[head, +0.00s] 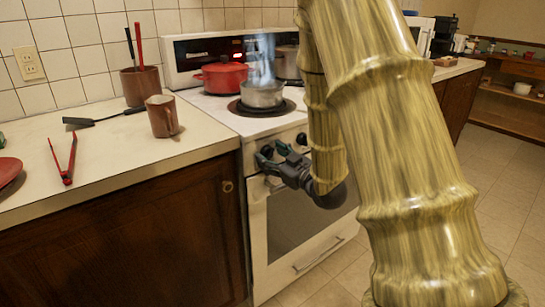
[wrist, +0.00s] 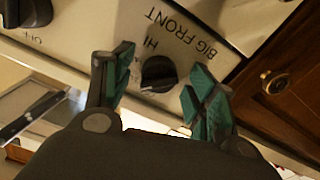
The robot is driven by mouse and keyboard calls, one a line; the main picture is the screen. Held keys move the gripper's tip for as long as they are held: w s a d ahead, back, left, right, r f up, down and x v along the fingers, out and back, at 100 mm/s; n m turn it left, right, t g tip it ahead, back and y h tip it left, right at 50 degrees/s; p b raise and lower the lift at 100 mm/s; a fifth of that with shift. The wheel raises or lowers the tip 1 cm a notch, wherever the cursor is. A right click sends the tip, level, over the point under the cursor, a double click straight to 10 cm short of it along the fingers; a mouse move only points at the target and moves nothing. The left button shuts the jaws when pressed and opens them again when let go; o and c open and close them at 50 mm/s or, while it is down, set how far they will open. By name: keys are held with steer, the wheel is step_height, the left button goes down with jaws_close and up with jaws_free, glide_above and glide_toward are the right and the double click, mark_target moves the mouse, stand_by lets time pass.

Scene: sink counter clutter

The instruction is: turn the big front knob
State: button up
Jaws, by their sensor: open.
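The big front knob (wrist: 158,74) is a dark round knob on the stove's front panel, beside the upside-down words "BIG FRONT" and "HI" in the wrist view. My gripper (wrist: 158,80) is open, with one green-padded finger on each side of the knob. No clear contact between pads and knob shows. In the head view my gripper (head: 274,155) is at the left end of the stove front and mostly hides this knob. The knob's exact setting is too small to read.
Another knob (head: 302,138) is to the right on the stove front. A steaming pot (head: 262,95) sits on the front burner, with a red pot (head: 222,76) behind it. The oven handle (head: 318,253) is below. A brown mug (head: 162,116) and red tongs (head: 65,160) are on the left counter.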

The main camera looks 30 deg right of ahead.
steer(key=s, duration=0.7)
steer(key=shift+s+d, duration=0.25)
steer(key=shift+d, duration=0.1)
steer(key=shift+c, duration=1.4)
steer(key=s+m+p, duration=0.1)
steer(key=m+p, duration=0.1)
steer(key=p, duration=0.1)
steer(key=s+m+h+p, duration=0.1)
steer(key=m+p, duration=0.1)
steer(key=p, duration=0.2)
steer(key=s+a+m+p, duration=0.1)
steer(key=m+p, duration=0.1)
steer(key=p, duration=0.2)
steer(key=shift+s+r+h, duration=0.1)
steer(key=shift+r+h, duration=0.05)
steer(key=shift+h, duration=0.15)
steer(key=w, duration=1)
steer(key=shift+w, duration=0.4)
